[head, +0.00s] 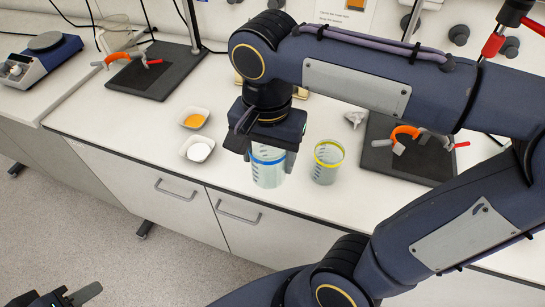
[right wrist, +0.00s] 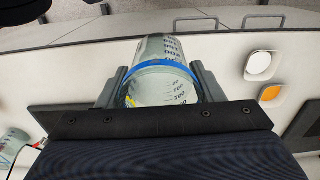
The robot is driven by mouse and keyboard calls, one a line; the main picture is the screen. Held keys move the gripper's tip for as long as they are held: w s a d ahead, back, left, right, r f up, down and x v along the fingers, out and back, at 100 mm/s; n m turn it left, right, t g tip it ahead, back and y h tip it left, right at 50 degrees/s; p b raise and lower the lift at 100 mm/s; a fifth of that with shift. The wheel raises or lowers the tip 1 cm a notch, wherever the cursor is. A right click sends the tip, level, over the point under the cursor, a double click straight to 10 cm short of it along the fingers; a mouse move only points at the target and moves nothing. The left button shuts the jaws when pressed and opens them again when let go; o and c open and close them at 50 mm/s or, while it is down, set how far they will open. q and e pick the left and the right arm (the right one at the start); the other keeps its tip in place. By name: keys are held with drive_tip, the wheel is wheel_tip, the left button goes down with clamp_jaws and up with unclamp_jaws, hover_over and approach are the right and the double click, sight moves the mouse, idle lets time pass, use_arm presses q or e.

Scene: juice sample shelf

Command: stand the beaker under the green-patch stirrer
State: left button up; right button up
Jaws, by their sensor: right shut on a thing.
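My right gripper (head: 267,145) is shut on a clear beaker with a blue band (head: 268,168), holding it by its sides near the front of the bench. In the right wrist view this beaker (right wrist: 163,72) sits between both fingers, with dark graduation marks. I cannot tell whether its base touches the bench. A second beaker with a yellow band (head: 327,162) stands just to its right. Stirrer stands with black bases show at the back left (head: 157,70) and at the right (head: 408,150). No green patch is clearly visible. My left gripper (head: 62,298) is at the lower left, partly cut off.
A dish of orange powder (head: 194,118) and a dish of white powder (head: 198,149) lie left of the held beaker. A blue-grey bench device (head: 40,58) stands far left. My right arm hides much of the right side. Clear bench lies in front of the left stand.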

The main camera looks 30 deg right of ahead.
drive_tip(key=shift+d+f, duration=0.15)
drive_tip(key=shift+d, duration=0.05)
drive_tip(key=w+d+f, duration=0.2)
drive_tip(key=w+f, duration=0.1)
drive_tip(key=f, duration=0.1)
drive_tip(key=w+d+f+p, duration=0.1)
drive_tip(key=w+d+f, duration=0.1)
drive_tip(key=w+f, duration=0.2)
drive_tip(key=w+d+f, duration=0.3)
drive_tip(key=w+f, duration=0.1)
drive_tip(key=shift+w+f, duration=0.1)
drive_tip(key=shift+w, duration=0.15)
drive_tip(key=shift+f, duration=0.3)
